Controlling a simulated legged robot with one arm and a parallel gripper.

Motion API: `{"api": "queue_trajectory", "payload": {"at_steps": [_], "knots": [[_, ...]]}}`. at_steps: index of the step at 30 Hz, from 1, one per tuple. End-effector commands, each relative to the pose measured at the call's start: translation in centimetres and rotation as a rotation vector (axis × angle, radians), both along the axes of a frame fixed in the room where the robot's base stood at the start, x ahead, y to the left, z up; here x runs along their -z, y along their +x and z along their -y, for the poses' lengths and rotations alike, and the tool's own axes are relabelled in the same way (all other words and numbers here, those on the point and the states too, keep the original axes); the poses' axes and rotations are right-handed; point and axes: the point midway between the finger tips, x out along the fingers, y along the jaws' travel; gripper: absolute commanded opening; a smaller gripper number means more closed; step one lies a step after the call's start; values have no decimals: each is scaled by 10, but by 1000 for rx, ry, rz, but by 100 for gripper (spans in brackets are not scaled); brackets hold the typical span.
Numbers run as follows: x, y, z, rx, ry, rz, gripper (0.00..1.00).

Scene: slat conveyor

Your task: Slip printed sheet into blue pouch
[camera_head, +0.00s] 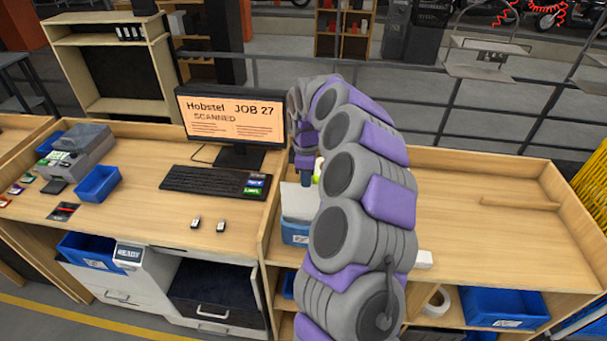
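My gripper (305,178) points down over the left end of the right-hand worktop, at the end of my grey and purple arm. Its fingers are small and partly hidden by the arm, so I cannot tell whether they are open or shut. Just below is a pale, whitish sheet-like thing (298,203), which may be the printed sheet. A light blue item with a white label (294,233), possibly the blue pouch, is directly beneath it. My arm covers their right side. I cannot tell whether the sheet is inside the blue item or only behind it.
A monitor (232,118) and keyboard (213,181) stand on the left desk, with a grey machine (78,150) and blue tray (97,184) farther left. A raised wooden rim (480,160) edges the right worktop, mostly clear except a wooden bar (491,203).

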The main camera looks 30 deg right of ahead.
Motion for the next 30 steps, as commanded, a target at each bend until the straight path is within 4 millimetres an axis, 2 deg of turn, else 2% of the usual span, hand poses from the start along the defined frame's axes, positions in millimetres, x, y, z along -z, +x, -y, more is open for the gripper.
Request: {"api": "queue_trajectory", "payload": {"at_steps": [5,17,30], "knots": [[15,-1,8,3,4,-1,0],[40,0,-11,0,-12,-2,0],[47,0,6,5,2,0,1]]}}
